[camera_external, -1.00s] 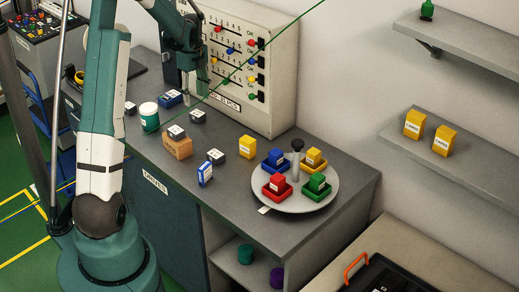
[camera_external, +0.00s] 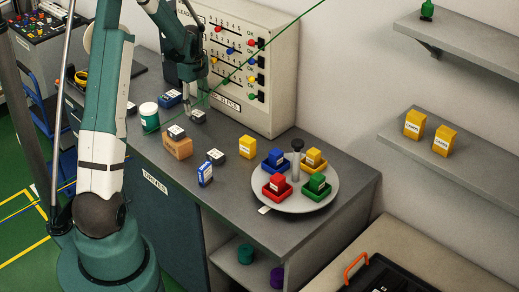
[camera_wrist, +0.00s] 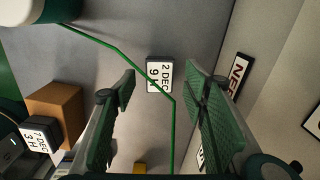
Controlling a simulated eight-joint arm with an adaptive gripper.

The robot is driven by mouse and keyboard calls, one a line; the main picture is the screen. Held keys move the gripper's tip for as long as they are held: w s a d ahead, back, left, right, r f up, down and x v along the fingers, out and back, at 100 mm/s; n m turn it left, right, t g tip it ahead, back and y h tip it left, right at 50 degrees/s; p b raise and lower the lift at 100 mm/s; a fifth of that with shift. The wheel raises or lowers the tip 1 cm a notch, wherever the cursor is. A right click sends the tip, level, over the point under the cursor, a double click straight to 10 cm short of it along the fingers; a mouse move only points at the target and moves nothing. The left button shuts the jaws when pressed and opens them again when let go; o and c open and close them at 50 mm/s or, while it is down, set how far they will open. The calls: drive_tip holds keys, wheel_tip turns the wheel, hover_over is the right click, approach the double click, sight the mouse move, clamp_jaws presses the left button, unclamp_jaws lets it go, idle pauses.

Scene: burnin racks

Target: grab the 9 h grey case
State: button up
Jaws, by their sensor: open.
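The grey case (camera_wrist: 159,75) has a white label reading "2 DEC 9 H" in the wrist view. It lies flat on the bench between the lines of my two fingers, a little beyond their tips. In the external view, the same case (camera_external: 198,116) sits on the bench near the panel, directly below my gripper (camera_external: 203,99). My gripper also shows in the wrist view (camera_wrist: 160,82), with its green pads wide apart and nothing between them. The fingertips appear to be above the case; contact cannot be made out.
Another grey case (camera_wrist: 40,136), labelled "7 DEC 3 H", sits on a brown box (camera_wrist: 62,104). A white and green jar (camera_external: 149,117) and a blue box (camera_external: 171,99) stand left. The panel (camera_external: 272,80) rises close behind. A round turntable (camera_external: 310,203) with coloured blocks is at right.

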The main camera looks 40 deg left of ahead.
sight(197, 113)
drive_tip(key=shift+f, duration=1.6)
drive_tip(key=c, duration=1)
